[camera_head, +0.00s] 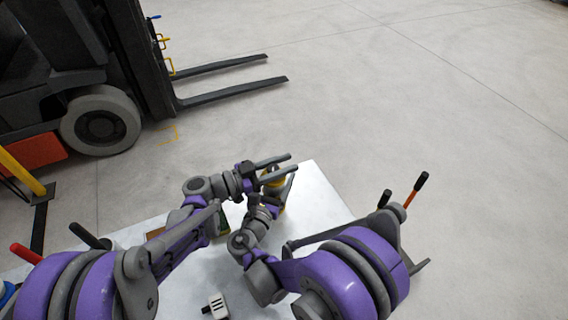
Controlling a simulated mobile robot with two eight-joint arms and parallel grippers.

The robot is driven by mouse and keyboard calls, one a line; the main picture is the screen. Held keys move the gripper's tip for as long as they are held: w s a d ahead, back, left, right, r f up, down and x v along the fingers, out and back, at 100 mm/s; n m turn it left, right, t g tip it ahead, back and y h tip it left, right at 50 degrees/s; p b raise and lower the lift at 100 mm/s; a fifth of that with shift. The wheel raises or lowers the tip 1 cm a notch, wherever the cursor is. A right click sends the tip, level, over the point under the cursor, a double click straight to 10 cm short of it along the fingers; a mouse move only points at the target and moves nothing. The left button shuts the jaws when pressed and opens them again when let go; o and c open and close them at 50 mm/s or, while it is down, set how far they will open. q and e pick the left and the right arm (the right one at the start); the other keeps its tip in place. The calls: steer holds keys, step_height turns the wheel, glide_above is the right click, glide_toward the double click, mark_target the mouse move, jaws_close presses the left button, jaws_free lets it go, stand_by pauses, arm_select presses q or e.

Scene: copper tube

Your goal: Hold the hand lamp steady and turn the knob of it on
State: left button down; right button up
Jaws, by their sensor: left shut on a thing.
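The hand lamp (274,184) is a small yellow and dark thing at the far part of the white table, and it is partly hidden by my grippers. My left gripper (277,165) reaches in from the left, with its two grey fingers around the upper part of the lamp. It is shut on the lamp. My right gripper (284,189) comes up from below, close beside the lamp's lower part. Its fingers are small and overlapped, so its opening is unclear. The lamp's knob cannot be made out.
The white table (322,196) is bare at its right far corner. A white block with dark slots (217,305) lies near the front. A green thing (223,223) and a brown thing (155,232) are partly behind my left arm. A forklift (100,80) stands beyond, at the upper left.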

arm_select(q)
steer(key=shift+m+g, duration=0.3)
steer(key=shift+g, duration=0.2)
steer(key=m+g, duration=0.2)
steer(key=g, duration=0.1)
steer(key=s+m+g+h, duration=0.1)
steer(key=m+g, duration=0.1)
steer(key=g, duration=0.1)
steer(key=shift+d, duration=0.15)
steer(key=shift+s+m+g+y, duration=0.2)
steer(key=shift+m+g, duration=0.5)
steer(key=shift+g, duration=0.4)
steer(key=shift+s+m+g+y, duration=0.15)
steer(key=shift+s+m+g, duration=0.1)
steer(key=shift+m+g, duration=0.65)
steer(key=shift+s+m+g+y, duration=0.2)
steer(key=shift+m+g, duration=0.3)
steer(key=shift+g, duration=0.8)
steer(key=c, duration=0.5)
jaws_free()
step_height(320, 180, up, 10)
steer(key=shift+r, duration=0.1)
